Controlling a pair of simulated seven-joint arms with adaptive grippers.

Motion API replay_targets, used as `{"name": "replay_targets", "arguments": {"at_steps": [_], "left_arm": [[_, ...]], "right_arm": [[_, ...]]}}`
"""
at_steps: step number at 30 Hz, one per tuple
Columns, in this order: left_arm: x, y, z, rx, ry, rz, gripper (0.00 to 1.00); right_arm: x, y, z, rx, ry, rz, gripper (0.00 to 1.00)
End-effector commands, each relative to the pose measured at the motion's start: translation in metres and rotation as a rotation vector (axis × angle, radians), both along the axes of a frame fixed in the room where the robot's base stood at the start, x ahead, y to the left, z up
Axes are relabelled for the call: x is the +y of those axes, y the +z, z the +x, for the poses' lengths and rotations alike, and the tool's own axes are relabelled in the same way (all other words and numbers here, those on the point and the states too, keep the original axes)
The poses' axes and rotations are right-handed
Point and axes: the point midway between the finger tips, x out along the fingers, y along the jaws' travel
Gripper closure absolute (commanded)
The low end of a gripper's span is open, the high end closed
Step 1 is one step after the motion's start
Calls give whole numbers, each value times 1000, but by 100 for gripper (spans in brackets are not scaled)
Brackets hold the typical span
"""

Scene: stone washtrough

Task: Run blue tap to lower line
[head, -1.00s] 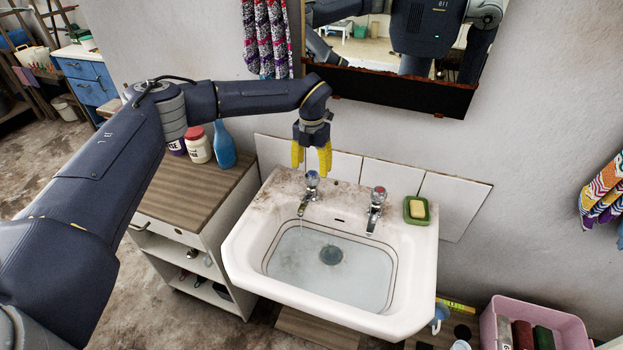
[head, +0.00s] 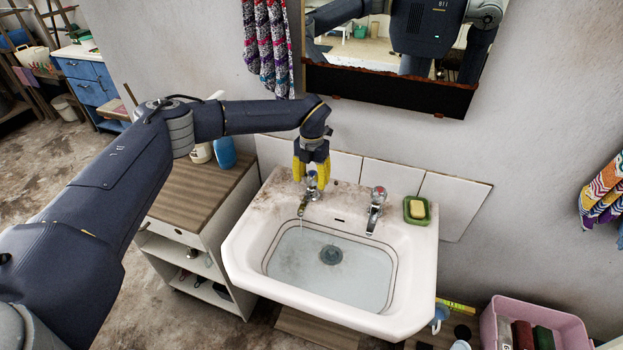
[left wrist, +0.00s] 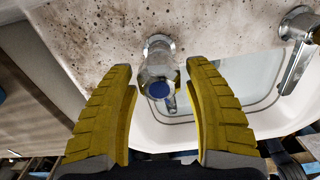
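The blue tap (head: 310,190) stands at the back left of the white basin (head: 235,262); its blue cap also shows in the left wrist view (left wrist: 159,89). A thin pale streak below its spout looks like running water. Water (head: 350,268) covers the basin floor and drain. Dark lines (head: 392,262) run around the inner wall, above the water's edge as far as I can tell. My left gripper (head: 312,184) points down over the blue tap. In the left wrist view its yellow fingers (left wrist: 162,110) are apart, one each side of the tap head, with gaps showing. My right gripper is out of view.
A red-capped tap (head: 376,208) stands to the right, then a green soap dish (head: 417,211) with yellow soap. A wooden-topped cabinet (head: 190,195) with bottles stands left of the basin. A mirror (head: 390,85) hangs above. A pink crate (head: 540,325) sits lower right.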

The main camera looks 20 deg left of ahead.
Motion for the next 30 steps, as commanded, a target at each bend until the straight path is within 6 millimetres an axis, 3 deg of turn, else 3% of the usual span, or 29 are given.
{"name": "replay_targets", "arguments": {"at_steps": [1, 11, 20, 30], "left_arm": [[0, 0, 0, 0, 0, 0, 55], [0, 0, 0, 0, 0, 0, 93], [0, -1, -2, 6, -16, 0, 95], [2, -3, -4, 13, -255, 0, 95]], "right_arm": [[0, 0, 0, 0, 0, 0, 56], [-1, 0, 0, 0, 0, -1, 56], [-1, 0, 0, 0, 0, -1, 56], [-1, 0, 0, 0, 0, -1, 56]]}}
